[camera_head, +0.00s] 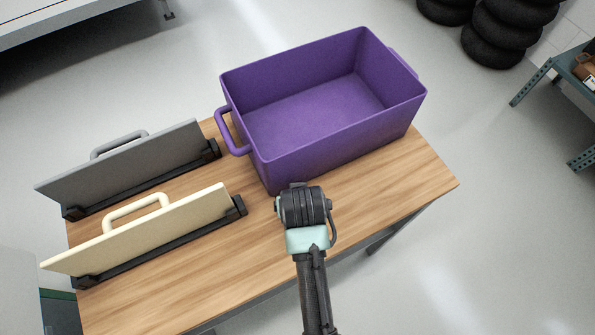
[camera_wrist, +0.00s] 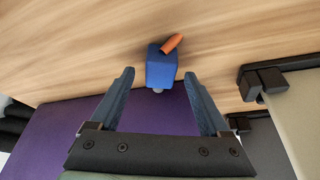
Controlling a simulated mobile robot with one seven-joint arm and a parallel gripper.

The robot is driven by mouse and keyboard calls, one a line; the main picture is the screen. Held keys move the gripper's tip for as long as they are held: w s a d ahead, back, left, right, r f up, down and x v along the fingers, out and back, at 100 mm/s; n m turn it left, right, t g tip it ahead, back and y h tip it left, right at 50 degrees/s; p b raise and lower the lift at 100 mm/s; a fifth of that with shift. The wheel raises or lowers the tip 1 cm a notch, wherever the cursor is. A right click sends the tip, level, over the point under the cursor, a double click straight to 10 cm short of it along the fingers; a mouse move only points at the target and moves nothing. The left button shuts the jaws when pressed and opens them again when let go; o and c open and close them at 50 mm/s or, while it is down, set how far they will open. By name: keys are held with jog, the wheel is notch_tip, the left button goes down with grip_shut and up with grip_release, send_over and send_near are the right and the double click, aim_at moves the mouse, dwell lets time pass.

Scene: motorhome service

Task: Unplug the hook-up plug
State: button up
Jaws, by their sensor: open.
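A blue block-shaped fitting (camera_wrist: 161,70) with a short orange piece (camera_wrist: 172,44) on it shows against the wood in the wrist view. It looks like the hook-up connector, but I cannot tell which part is the plug. My gripper (camera_wrist: 159,75) is open and empty, its two fingers pointing toward the blue fitting, one to each side of it in the picture. I cannot tell how far the fingertips are from it. In the head view my own wrist and arm hide the fitting and the fingers.
A purple bin (camera_head: 262,163) stands on the wooden table (camera_head: 395,185), just beyond my wrist. A grey panel (camera_head: 130,165) and a cream panel (camera_head: 150,235) with handles stand in black holders at the left. The table's right front is clear. Black tyres (camera_head: 495,35) are stacked behind.

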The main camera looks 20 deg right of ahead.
jog(key=shift+w+d+f, duration=0.1)
jog(key=shift+w+f, duration=0.15)
jog(key=shift+f, duration=0.4)
jog(key=shift+c, duration=0.3)
grip_shut()
